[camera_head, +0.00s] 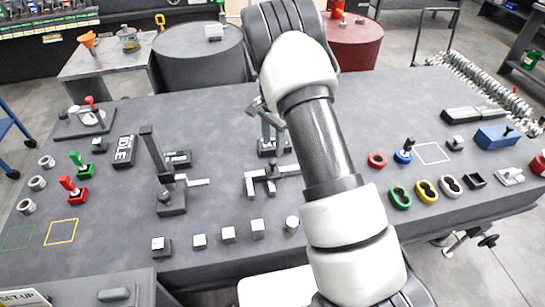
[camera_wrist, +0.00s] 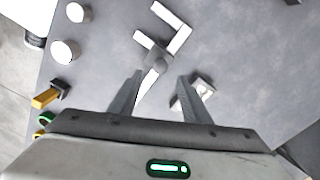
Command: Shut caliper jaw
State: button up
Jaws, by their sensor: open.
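The caliper (camera_head: 268,180) is a grey, flat, branched tool lying on the table near the middle in the head view. In the wrist view the caliper (camera_wrist: 160,55) lies ahead of the fingertips, with pale arms spread apart and a clear gap between them. One pale, narrow arm reaches down between my fingers. My gripper (camera_wrist: 160,76) is open, with its two dark fingers apart on either side of that arm. Whether either finger touches the caliper cannot be told. In the head view my arm hides part of the table right of the caliper.
A small grey fixture (camera_wrist: 204,88) sits by the right finger. White blocks (camera_wrist: 65,50) and a yellow piece (camera_wrist: 45,97) lie to the left. In the head view a dark upright stand (camera_head: 165,180) is left of the caliper, and small cubes (camera_head: 228,235) line the near side.

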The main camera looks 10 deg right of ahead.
aim_at(272, 160)
notch_tip(272, 160, down, 7)
jog(key=shift+f, duration=0.1)
dwell(0.3)
